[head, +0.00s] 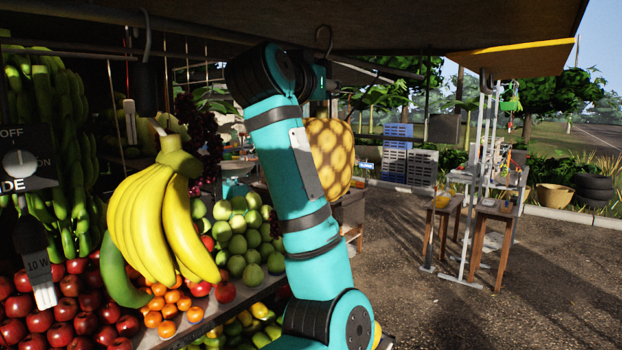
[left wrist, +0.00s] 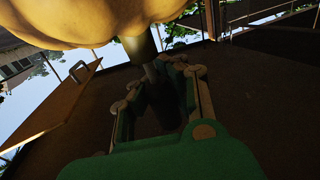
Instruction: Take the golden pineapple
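The golden pineapple (head: 333,157) is large, yellow and patterned in the head view, partly hidden behind my teal left arm. My left gripper (head: 319,84) is mostly hidden behind my wrist, above the pineapple. In the left wrist view, a big yellow rounded surface, likely the pineapple (left wrist: 85,22), fills the upper left, with a short stem below it. The fingers of the left gripper (left wrist: 168,72) point toward that stem and appear to lie around or beside it. The dark picture does not show whether they touch it. My right gripper is not in view.
A large banana bunch (head: 160,220) hangs left of my arm. Apples (head: 70,310), oranges and green fruit (head: 245,240) fill the stall. A hook (head: 323,40) hangs above the pineapple. Wooden tables (head: 495,215) stand at the right; the ground between is open.

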